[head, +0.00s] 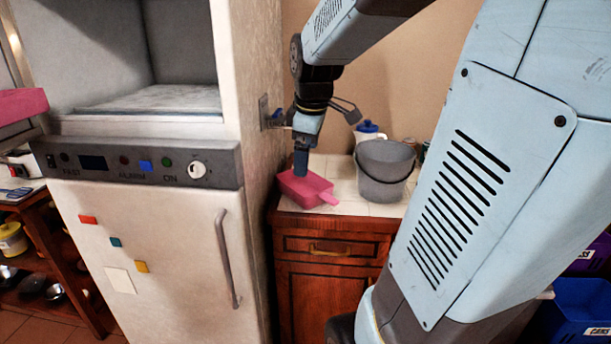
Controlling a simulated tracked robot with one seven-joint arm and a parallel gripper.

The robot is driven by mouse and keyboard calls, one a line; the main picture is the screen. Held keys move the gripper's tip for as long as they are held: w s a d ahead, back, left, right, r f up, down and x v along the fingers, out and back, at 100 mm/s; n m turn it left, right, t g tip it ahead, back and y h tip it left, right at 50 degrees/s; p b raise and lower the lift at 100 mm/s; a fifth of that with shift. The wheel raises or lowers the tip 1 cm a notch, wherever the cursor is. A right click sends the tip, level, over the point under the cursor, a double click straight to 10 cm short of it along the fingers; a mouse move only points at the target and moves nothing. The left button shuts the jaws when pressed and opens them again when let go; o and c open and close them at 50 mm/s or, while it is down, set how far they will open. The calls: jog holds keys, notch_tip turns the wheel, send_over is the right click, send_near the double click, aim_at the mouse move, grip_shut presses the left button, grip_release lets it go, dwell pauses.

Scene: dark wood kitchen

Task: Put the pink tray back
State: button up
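A pink tray (304,188) with a short handle at its right sits on the pale tiled top of a small wooden cabinet, close to the white appliance's side. My gripper (301,163) points down at the tray from above, with its tip at or just over the tray's inside. Its fingers are small and seen edge-on, so I cannot tell whether they are open, or whether they touch the tray. The white appliance (170,240) stands to the left with an open, empty upper compartment (150,100). Another pink object (20,105) shows partly at the left picture edge.
A grey bucket (384,172) stands right of the tray, with a blue-lidded white container (367,131) behind it. My arm hides much of the right side.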

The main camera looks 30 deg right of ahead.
jog(key=s+a+r+m+t, duration=0.1)
jog(key=s+a+m+t, duration=0.1)
jog(key=s+a+m, duration=0.5)
jog(key=s+m, duration=0.2)
jog(key=s, duration=0.4)
jog(key=shift+s+a+r+m+y, duration=0.2)
jog(key=shift+r+m+y, duration=0.1)
jog(key=shift+r+m, duration=0.1)
jog(key=shift+c, duration=0.5)
